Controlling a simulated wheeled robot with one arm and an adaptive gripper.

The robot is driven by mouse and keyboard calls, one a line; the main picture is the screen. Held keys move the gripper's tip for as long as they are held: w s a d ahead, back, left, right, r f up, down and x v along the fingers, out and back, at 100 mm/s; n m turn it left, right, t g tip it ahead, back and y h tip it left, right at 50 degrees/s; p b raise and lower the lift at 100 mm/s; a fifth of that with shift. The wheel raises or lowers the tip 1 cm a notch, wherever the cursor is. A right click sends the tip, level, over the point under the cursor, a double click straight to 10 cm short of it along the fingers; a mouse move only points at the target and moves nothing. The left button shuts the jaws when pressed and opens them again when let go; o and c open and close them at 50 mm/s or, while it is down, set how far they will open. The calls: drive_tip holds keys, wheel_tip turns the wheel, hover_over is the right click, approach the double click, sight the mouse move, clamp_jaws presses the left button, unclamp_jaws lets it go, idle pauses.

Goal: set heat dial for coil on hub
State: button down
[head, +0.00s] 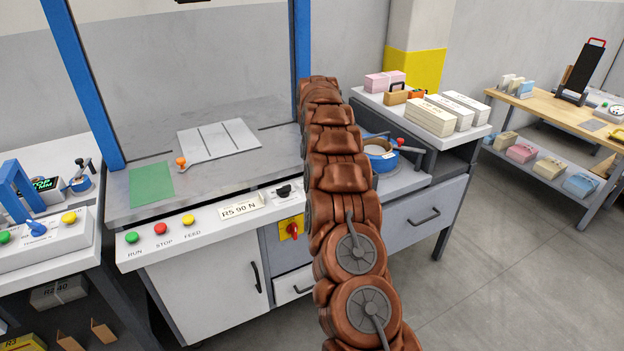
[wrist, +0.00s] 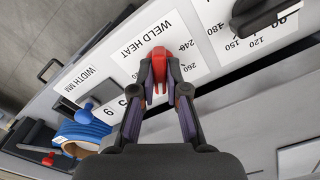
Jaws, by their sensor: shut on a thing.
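In the wrist view a red dial knob (wrist: 160,62) sits on a white plate printed "WELD HEAT" (wrist: 165,33), which reads upside down there. Numbers such as 240 show beside it; the exact setting is hard to read. My gripper (wrist: 159,95) is shut on the red knob, a finger on each side. A blue round coil-like part (wrist: 82,132) lies at the lower left of the wrist view; its hub is not clear. In the head view a blue round part (head: 381,163) shows beside my brown arm, which hides the dial and gripper.
A black dial (wrist: 258,14) with its own scale stands beside the red one. A blue knob (wrist: 87,106) is by a "WIDTH MM" label (wrist: 82,78). In the head view white stacks (head: 440,115) lie on the right counter. Floor at right is clear.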

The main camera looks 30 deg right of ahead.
drive_tip(key=shift+w+r+m, duration=0.1)
drive_tip(key=shift+m, duration=1)
drive_tip(key=shift+b, duration=0.3)
drive_tip(key=c, duration=1.2)
unclamp_jaws()
drive_tip(key=shift+r, duration=3.7)
